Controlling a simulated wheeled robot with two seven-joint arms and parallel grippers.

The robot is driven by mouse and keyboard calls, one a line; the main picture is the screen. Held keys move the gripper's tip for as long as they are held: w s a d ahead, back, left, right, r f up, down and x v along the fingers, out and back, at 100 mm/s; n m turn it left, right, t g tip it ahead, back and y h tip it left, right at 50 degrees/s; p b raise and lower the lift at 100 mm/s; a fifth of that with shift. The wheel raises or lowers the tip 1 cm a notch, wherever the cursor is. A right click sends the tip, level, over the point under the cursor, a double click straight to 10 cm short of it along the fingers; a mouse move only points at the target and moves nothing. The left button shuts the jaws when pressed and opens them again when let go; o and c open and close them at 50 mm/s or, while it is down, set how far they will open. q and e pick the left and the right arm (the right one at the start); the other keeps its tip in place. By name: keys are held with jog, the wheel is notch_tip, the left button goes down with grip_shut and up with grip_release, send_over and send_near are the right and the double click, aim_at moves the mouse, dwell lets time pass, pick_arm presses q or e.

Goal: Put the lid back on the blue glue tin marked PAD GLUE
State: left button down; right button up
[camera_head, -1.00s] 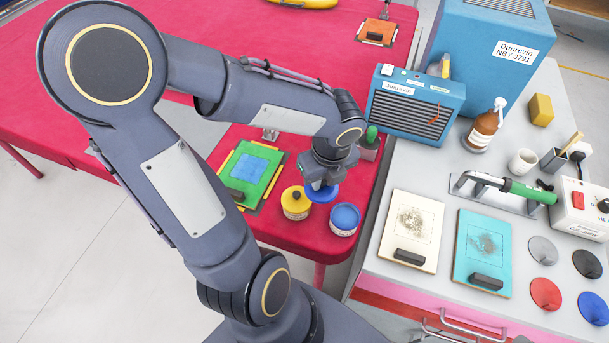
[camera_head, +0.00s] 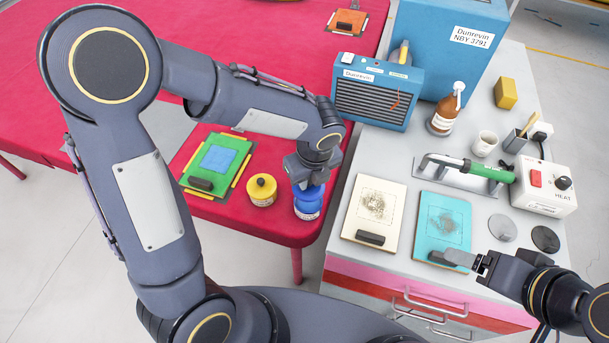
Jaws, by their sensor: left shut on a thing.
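The blue glue tin (camera_head: 307,208) stands upright near the front corner of the red table. My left gripper (camera_head: 307,183) points down right above it, shut on the blue lid (camera_head: 308,191). The lid is at the tin's mouth; I cannot tell whether it is seated or just above the rim. The tin's label is too small to read. My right gripper (camera_head: 480,263) is low at the right, beside the black handle of the teal board; its jaw opening is unclear.
A yellow-topped tin (camera_head: 262,190) stands close left of the blue tin. On the grey bench are a cream board (camera_head: 373,212), a teal board (camera_head: 443,226), a brown bottle (camera_head: 445,110) and a heater box (camera_head: 543,186).

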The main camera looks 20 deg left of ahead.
aim_at(310, 188)
pick_arm(q)
notch_tip(310, 188, down, 4)
jog(key=b, duration=0.3)
jog(key=shift+r, duration=0.15)
jog(key=shift+f+b, duration=0.75)
jog(key=shift+f, duration=0.25)
dwell(0.3)
jog(key=shift+f, duration=0.1)
dwell(1.2)
jog(key=c, duration=0.8)
grip_release()
jog(key=shift+o, duration=0.2)
jog(key=shift+p, duration=0.3)
